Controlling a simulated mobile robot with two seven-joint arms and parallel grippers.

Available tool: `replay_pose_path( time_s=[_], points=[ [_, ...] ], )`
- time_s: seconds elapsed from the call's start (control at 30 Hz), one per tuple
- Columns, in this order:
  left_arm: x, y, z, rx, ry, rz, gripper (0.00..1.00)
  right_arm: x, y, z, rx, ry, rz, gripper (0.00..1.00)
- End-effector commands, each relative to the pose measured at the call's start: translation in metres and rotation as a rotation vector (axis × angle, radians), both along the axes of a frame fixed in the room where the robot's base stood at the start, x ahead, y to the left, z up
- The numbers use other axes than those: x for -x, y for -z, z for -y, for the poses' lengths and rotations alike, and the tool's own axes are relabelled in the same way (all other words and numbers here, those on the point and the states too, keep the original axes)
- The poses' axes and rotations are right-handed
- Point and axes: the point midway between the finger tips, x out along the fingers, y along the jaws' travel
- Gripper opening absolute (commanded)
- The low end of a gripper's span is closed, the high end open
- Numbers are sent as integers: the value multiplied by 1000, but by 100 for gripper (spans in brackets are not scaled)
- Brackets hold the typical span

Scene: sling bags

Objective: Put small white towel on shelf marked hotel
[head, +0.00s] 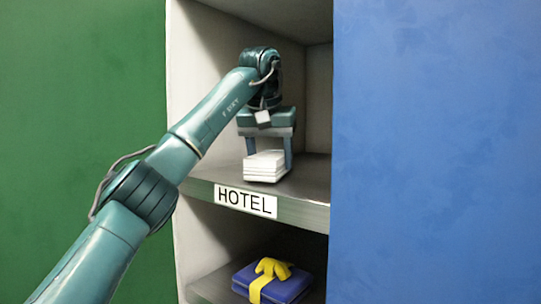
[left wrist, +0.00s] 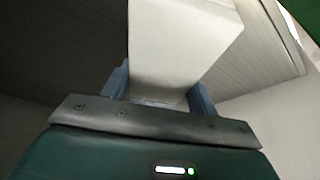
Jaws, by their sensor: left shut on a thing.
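The small white towel (head: 265,165) is a folded stack at the shelf marked HOTEL (head: 311,196), inside the cabinet bay. In the head view my left gripper (head: 267,160) points down, with one finger on each side of the towel, and is shut on it. The towel's underside is at or very near the shelf surface; I cannot tell whether it touches. In the left wrist view the white towel (left wrist: 180,45) fills the space between the two blue fingers. My right gripper is in neither view.
The HOTEL label (head: 245,201) is on the shelf's front edge. A lower shelf holds a folded blue item with a yellow item on top (head: 273,280). A green panel (head: 80,90) is on the left and a blue panel (head: 435,150) on the right.

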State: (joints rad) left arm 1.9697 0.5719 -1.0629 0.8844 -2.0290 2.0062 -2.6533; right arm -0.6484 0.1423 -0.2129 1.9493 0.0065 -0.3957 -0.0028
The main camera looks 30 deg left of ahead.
Motion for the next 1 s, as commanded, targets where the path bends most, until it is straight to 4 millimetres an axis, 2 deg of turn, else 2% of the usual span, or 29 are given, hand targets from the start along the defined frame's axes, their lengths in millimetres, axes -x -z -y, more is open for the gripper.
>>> replay_pose_path(
  time_s=[0.23, 0.27, 0.53, 0.83, 1.0],
  points=[
    [0, 5, 0, -1, 1, 1, 30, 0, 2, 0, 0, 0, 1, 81],
    [0, 4, 0, -1, 1, 1, 61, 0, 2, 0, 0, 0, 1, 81],
    [0, 4, 0, 0, 0, 1, 83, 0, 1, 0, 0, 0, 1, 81],
    [0, 5, 0, -1, 0, 0, 84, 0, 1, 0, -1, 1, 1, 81],
    [8, -18, 2, -3, -2, 4, 84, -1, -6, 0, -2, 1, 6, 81]
  ],
)
